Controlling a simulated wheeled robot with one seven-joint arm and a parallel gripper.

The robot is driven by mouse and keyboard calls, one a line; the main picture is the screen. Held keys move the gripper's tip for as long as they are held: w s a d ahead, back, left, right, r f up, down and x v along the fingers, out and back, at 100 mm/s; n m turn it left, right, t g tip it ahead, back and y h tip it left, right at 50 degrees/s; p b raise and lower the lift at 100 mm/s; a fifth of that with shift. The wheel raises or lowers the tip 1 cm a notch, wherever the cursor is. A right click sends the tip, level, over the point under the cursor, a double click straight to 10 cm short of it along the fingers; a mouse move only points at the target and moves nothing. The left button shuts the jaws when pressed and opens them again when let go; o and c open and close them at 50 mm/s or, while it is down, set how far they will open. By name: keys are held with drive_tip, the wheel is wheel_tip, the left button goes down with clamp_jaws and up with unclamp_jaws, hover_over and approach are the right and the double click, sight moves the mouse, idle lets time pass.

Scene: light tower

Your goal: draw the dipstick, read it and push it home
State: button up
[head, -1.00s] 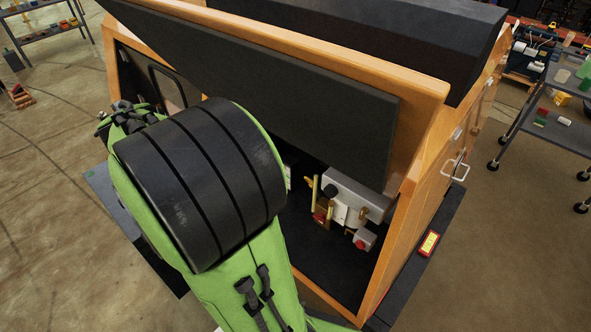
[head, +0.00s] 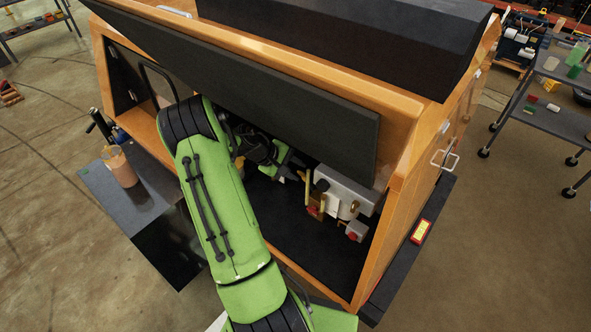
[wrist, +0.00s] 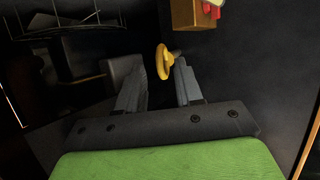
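The yellow ring handle (wrist: 162,62), which looks like the dipstick's, shows in the wrist view just ahead of my fingertips. It lies close to the right finger, with a short stub behind it. My gripper (wrist: 159,78) is open, with a clear gap between its two grey fingers. I cannot tell whether the right finger touches the ring. In the head view my gripper (head: 288,166) is inside the orange housing (head: 400,235), under the raised dark panel. The dipstick's rod is not visible, and I cannot make out the ring in the head view.
A brass block (head: 315,206) with red parts and a grey box (head: 345,190) stand right of my gripper. The raised dark panel (head: 290,95) hangs close above my arm. The dark floor in front is clear.

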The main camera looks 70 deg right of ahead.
drive_tip(key=shift+s+f, duration=0.15)
drive_tip(key=shift+f, duration=0.05)
clamp_jaws()
idle(1.3)
